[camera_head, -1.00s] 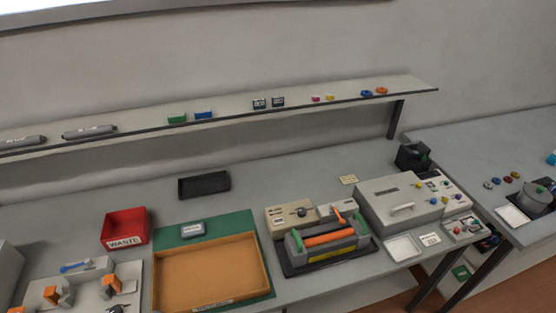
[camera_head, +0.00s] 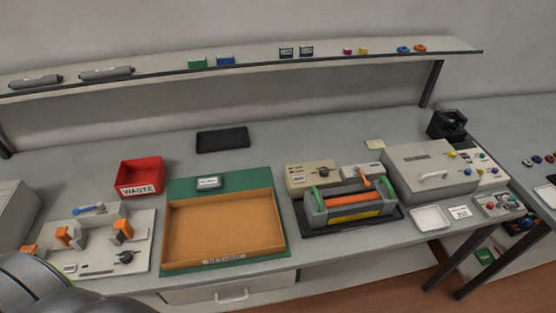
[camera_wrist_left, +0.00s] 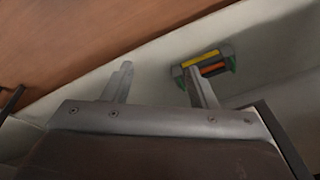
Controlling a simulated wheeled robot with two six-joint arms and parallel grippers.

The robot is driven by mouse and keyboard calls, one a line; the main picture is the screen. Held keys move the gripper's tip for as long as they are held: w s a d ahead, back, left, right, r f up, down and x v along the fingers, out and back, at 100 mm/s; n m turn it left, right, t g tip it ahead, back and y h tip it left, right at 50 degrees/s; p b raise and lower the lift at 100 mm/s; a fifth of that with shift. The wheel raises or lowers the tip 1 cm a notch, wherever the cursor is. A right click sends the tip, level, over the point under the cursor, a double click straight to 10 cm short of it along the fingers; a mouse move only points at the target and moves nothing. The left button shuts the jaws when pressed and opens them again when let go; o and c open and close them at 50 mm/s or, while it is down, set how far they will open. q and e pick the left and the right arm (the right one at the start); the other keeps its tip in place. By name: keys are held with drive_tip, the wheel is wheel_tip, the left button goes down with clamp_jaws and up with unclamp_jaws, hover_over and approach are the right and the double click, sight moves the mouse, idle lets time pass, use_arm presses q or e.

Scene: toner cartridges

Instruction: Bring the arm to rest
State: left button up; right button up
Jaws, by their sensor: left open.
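In the left wrist view my left gripper (camera_wrist_left: 160,88) is open, its two grey fingers apart with nothing between them. Beyond the right finger, apart from it, shows a device with a yellow strip and an orange roller (camera_wrist_left: 206,64). In the head view a dark rounded part of my arm (camera_head: 40,287) fills the lower left corner, and no fingers show there. The device with the orange roller (camera_head: 347,202) stands on its black base on the bench. My right gripper is in neither view.
The bench (camera_head: 75,178) holds a red waste bin (camera_head: 140,178), an orange-floored tray (camera_head: 222,226) on a green mat, a fixture panel (camera_head: 90,240) and a grey lidded box (camera_head: 432,170). A shelf (camera_head: 250,63) with small items runs behind. The bench's back strip is mostly clear.

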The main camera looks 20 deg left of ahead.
use_arm(q)
drive_tip(key=s+d+f+g+b, duration=0.1)
drive_tip(key=s+f+b, duration=0.3)
drive_tip(key=s+f, duration=0.8)
wheel_tip(320, 180, down, 4)
drive_tip(key=shift+s+d+f+b, duration=0.15)
drive_tip(key=shift+s+b, duration=0.15)
drive_tip(key=shift+b, duration=0.05)
